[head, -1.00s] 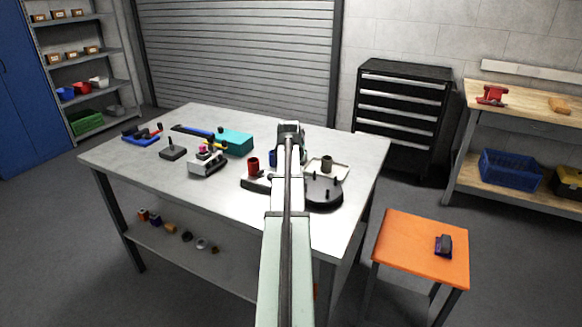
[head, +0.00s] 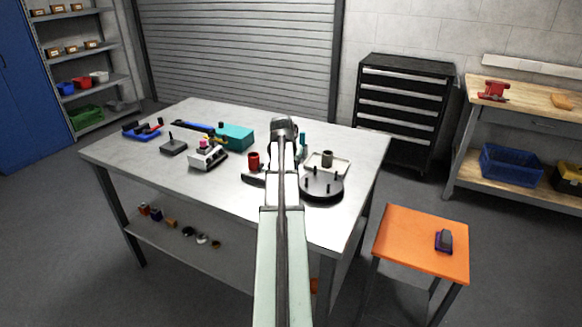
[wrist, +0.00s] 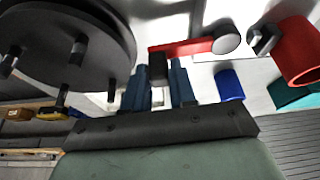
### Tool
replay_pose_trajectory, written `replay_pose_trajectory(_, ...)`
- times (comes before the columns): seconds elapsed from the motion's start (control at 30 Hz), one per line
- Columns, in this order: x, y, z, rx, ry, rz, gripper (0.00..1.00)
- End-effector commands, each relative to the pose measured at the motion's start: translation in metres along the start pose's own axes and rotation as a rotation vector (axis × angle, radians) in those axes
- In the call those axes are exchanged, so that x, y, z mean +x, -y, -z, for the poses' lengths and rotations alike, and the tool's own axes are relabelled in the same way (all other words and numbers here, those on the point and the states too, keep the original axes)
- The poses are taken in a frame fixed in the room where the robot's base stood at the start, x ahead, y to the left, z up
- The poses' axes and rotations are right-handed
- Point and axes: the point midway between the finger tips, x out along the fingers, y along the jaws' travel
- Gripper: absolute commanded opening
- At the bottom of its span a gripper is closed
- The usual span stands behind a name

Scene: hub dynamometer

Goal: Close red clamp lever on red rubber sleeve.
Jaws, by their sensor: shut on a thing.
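The red rubber sleeve (head: 253,161) stands upright on the table, left of my arm, and is a red open tube at the right of the wrist view (wrist: 298,50). The red clamp lever (wrist: 192,46) is a red bar with a round grey pivot at its right end, on the sleeve side, and a black grip (wrist: 158,69) at its left end. My gripper (wrist: 162,75) has its two dark blue fingers on either side of this grip, shut on it. In the head view my arm hides the lever and fingers. A grey clamp part (wrist: 263,40) sits beside the sleeve.
A black round plate with studs (head: 322,185) is close by my gripper and looms in the wrist view (wrist: 65,50). A blue cylinder (wrist: 229,84) stands near the sleeve. A pale tray (head: 341,165), teal box (head: 236,138) and grey device (head: 208,157) are also on the table.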

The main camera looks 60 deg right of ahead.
Motion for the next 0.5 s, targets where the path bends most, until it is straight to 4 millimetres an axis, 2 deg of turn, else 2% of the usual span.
replay_pose_trajectory(0.03,-0.0002,-0.0002,-0.0017,0.0,0.004,0.0,0.0)
replay_pose_trajectory(0.07,-0.0002,-0.0001,-0.0017,-0.001,0.004,0.0,0.28)
replay_pose_trajectory(0.2,-0.0002,0.0,-0.0014,-0.001,0.003,0.001,0.42)
replay_pose_trajectory(0.27,-0.0001,0.0,-0.0012,-0.001,0.002,0.001,0.47)
replay_pose_trajectory(0.5,-0.0004,0.0,-0.0007,-0.001,0.001,0.001,0.47)
